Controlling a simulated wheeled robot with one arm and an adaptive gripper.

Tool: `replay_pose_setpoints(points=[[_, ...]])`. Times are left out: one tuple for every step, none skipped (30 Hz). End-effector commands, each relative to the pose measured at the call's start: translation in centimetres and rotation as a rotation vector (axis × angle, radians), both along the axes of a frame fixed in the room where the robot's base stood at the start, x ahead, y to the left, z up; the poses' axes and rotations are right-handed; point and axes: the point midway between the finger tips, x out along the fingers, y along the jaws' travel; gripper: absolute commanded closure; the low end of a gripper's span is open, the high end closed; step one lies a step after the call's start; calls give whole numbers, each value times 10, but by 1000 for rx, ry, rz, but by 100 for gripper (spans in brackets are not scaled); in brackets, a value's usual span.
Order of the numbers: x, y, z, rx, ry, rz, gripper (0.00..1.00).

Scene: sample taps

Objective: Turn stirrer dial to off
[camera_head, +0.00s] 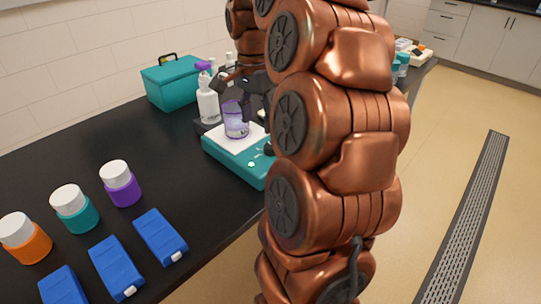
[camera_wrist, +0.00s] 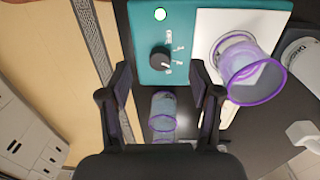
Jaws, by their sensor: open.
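The stirrer (camera_head: 235,165) is a teal box with a white top plate, standing on the black counter. In the wrist view the stirrer (camera_wrist: 145,35) fills the top middle. Its round black dial (camera_wrist: 160,60) has white markings to its right; I cannot tell which mark it points to. A clear beaker with a purple rim (camera_wrist: 250,72) stands on the white plate. My gripper (camera_wrist: 160,78) is open and empty, its fingers apart on either side below the dial, not visibly touching it. In the head view my arm hides part of the stirrer.
Clear purple-rimmed glassware (camera_wrist: 163,112) shows between my fingers over the dark counter. A white bottle (camera_head: 208,104) and a teal case (camera_head: 173,82) stand behind the stirrer. Capped jars (camera_head: 120,184) and blue boxes (camera_head: 160,236) occupy the counter's near left. Open floor lies right.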

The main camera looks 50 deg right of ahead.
Motion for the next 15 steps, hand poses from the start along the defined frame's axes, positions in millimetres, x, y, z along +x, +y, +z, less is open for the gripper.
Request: replay_pose_setpoints(points=[[0, -13, -8, -3, 1, -61, 37], [-1, -19, -9, -4, 2, -92, 37], [-1, -26, -10, -6, 2, -126, 37], [-1, -30, -10, -8, 1, -148, 37], [-1, -33, -10, -9, 0, -164, 37], [-1, -36, -10, -10, -1, -180, 37], [-2, -37, -10, -10, -1, -189, 37], [-2, -38, -11, -10, 0, -196, 37], [-2, -39, -12, -11, 0, -200, 37], [-3, -39, -13, -10, 1, -201, 37], [-3, -39, -15, -10, 2, -201, 37], [-3, -38, -17, -9, 2, -200, 37], [-4, -38, -20, -9, 3, -199, 37], [-4, -38, -23, -9, 3, -198, 37], [-4, -38, -28, -9, 3, -197, 37]])
